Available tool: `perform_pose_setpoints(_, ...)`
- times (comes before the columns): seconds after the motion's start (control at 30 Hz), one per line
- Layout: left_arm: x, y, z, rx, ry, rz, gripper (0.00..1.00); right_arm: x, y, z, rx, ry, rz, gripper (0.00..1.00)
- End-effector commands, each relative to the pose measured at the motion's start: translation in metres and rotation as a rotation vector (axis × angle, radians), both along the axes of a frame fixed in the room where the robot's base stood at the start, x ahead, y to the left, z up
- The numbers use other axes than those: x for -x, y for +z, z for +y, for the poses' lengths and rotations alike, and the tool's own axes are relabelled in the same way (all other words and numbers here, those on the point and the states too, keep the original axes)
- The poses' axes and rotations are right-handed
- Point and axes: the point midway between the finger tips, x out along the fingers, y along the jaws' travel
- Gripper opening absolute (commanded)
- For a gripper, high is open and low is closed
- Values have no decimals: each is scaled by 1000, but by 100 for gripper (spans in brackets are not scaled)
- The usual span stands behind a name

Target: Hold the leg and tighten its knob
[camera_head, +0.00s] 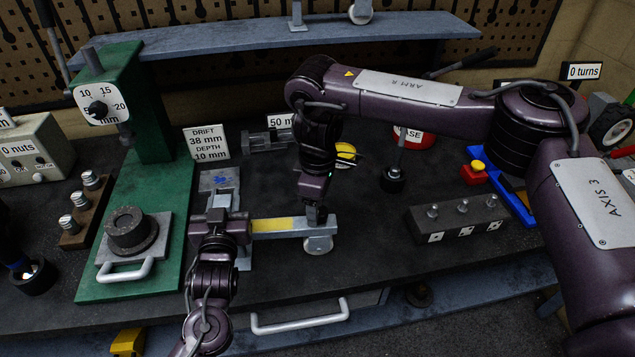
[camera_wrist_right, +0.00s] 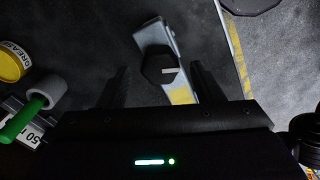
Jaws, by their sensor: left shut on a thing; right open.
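The leg (camera_head: 278,225) is a grey bar with a yellow band, lying across the bench near its front edge. A pale round foot (camera_head: 318,246) shows under its right end. My left gripper (camera_head: 224,228) is shut on the leg's left part. My right gripper (camera_head: 317,214) points down over the leg's right end, open. In the right wrist view the knob (camera_wrist_right: 158,69), dark and many-sided with a pale mark, sits on the leg (camera_wrist_right: 153,32) between the spread fingers (camera_wrist_right: 160,80), with gaps on both sides. In the head view my right gripper hides the knob.
A grey vise-like fixture (camera_head: 221,183) stands behind my left gripper. A green press (camera_head: 150,190) is at left. A drawer handle (camera_head: 300,320) juts out below the bench edge.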

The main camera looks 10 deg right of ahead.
Motion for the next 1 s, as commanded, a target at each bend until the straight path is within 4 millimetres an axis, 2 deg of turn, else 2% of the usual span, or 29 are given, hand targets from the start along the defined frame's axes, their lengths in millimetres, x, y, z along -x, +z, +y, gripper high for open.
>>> perform_pose_setpoints(0.3,0,-1,0,1,1,2,0,-1,68,0,3,0,-8,60)
perform_pose_setpoints(0.5,0,-1,0,1,1,2,0,-1,98,0,2,0,-4,60)
perform_pose_setpoints(0.67,0,-1,0,1,1,2,0,-1,106,0,0,-1,-1,60)
perform_pose_setpoints(1.0,0,-1,0,0,1,2,0,-1,107,0,0,-1,-1,60)
